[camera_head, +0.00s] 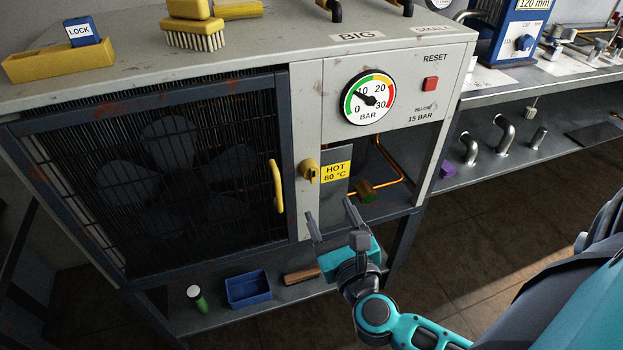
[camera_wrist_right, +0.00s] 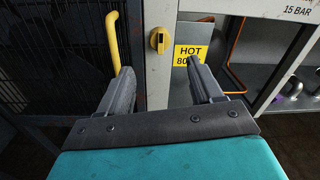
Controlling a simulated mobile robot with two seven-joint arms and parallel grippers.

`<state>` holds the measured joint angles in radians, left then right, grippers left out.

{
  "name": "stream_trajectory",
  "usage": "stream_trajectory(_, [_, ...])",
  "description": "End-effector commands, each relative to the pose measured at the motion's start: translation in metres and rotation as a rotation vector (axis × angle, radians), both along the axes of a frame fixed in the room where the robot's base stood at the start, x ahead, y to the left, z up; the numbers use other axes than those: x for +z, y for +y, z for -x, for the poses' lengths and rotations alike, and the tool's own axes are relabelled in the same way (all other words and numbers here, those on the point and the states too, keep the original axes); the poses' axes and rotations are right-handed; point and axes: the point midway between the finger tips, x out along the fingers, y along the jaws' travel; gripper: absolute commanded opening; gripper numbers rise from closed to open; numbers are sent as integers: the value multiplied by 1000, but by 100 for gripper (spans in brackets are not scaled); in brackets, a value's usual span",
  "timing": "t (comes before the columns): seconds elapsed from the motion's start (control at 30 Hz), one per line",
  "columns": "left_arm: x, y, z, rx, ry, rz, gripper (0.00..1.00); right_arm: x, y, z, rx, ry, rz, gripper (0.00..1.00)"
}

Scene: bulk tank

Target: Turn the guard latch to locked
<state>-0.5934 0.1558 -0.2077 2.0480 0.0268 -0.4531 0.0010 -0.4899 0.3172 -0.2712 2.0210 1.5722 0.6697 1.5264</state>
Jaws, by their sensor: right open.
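The guard latch (camera_head: 308,169) is a small yellow knob on the pale post just right of the mesh guard door (camera_head: 150,180). It also shows in the right wrist view (camera_wrist_right: 160,40), with a dark slot in its face. The door has a yellow handle (camera_head: 277,186) and looks closed. My right gripper (camera_head: 331,210) is open and empty, below the latch and apart from it. In the right wrist view its two fingers (camera_wrist_right: 160,84) point up toward the post, with the latch beyond and between them. My left gripper is not in view.
A yellow HOT 80 °C sign (camera_head: 336,171) is right of the latch, near a copper pipe (camera_head: 402,165). A gauge (camera_head: 368,97) and red reset button (camera_head: 430,84) are above. A blue bin (camera_head: 248,290) stands on the lower shelf.

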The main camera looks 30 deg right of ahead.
Motion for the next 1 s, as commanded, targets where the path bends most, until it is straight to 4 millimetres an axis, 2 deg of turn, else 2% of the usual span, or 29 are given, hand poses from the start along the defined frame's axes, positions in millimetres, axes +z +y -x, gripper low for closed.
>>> stream_trajectory(0.3, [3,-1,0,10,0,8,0,2,-18,-61,0,-4,4,65])
stream_trajectory(0.5, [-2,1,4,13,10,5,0,1,-26,-89,2,-2,4,65])
stream_trajectory(0.7, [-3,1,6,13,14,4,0,1,-30,-102,1,-1,3,65])
stream_trajectory(1.0, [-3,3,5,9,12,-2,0,0,-30,-104,1,0,3,65])
